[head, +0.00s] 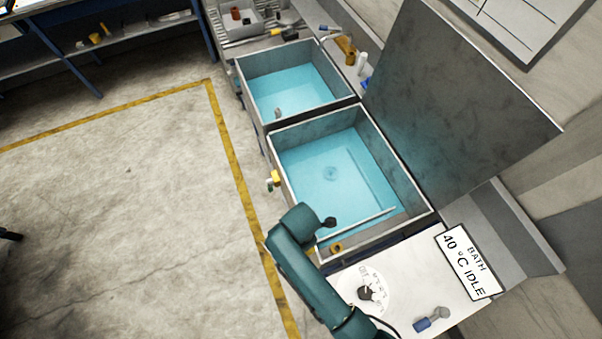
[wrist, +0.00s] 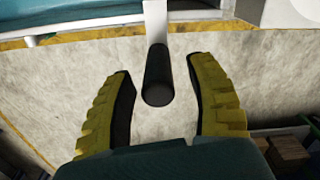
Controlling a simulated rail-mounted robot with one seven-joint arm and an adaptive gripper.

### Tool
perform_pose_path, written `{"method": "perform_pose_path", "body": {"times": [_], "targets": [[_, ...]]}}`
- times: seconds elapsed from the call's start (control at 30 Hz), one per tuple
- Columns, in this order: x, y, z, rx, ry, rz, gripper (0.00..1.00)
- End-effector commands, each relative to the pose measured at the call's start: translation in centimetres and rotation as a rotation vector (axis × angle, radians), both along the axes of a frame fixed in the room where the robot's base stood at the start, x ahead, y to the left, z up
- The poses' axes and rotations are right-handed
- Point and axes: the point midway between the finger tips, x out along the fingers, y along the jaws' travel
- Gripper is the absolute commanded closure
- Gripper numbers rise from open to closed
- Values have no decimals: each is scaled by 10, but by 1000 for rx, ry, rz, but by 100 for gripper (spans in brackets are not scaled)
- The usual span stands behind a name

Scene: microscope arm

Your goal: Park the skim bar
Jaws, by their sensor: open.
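The skim bar (head: 368,219) is a thin pale bar lying across the near end of the front water bath (head: 408,182). In the wrist view, a black cylindrical handle (wrist: 158,78) hangs on a pale metal strip (wrist: 155,22) at the bath's edge; it looks like the bar's handle. My gripper (wrist: 158,67) is open, with one yellow, black-lined finger on each side of the handle. Gaps show on both sides, so neither finger appears to touch it. In the head view my teal arm hides the handle and the fingers.
A second water bath (head: 245,77) adjoins behind. A raised lid (head: 455,105) stands along the right side. A yellow valve (head: 275,178) sticks out on the left wall. A dial (head: 366,293) and a sign reading "BATH 40 °C IDLE" (head: 470,264) are in front. The floor at left is clear.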

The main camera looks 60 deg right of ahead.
Motion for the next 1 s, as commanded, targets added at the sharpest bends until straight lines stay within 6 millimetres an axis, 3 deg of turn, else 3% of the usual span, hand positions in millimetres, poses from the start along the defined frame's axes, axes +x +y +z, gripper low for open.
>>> {"method": "perform_pose_path", "body": {"times": [0.1,0.2,0.53,0.83,1.0], "targets": [[0,0,-23,0,0,0,44],[1,0,-34,0,-1,0,44],[0,0,-39,-1,-2,0,43],[0,0,-39,-1,-2,0,100],[1,0,-39,-1,-2,0,100]]}}
